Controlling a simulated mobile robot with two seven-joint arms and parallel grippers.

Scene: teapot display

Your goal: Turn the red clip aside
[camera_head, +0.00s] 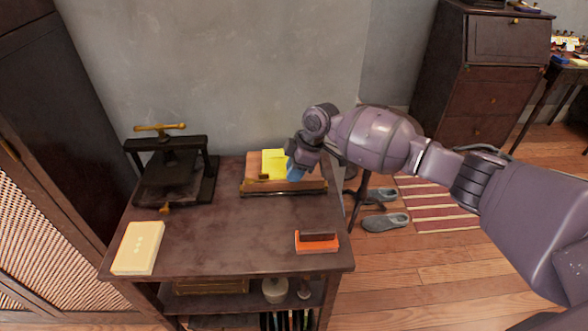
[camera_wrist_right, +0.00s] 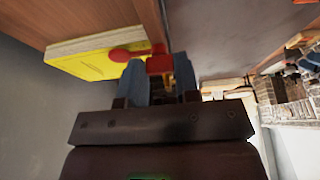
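The red clip (camera_wrist_right: 160,64) shows in the right wrist view as a small red tab between my right gripper's fingertips. A round red piece (camera_wrist_right: 120,55) lies just left of the fingers, against the yellow pad (camera_wrist_right: 80,60). In the head view the yellow pad (camera_head: 273,161) is on a wooden stand (camera_head: 256,189) at the table's back right; I cannot make out the clip there. My right gripper (camera_head: 296,171) reaches in at the stand's right side. Its blue-grey fingers (camera_wrist_right: 161,72) flank the tab with no clear gap and appear shut on it. My left gripper is not in view.
The dark table (camera_head: 225,235) carries a black press (camera_head: 172,170) at back left, a cream box (camera_head: 138,247) at front left and an orange-red block (camera_head: 316,243) at front right. The table's middle is clear. A grey wall stands behind.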

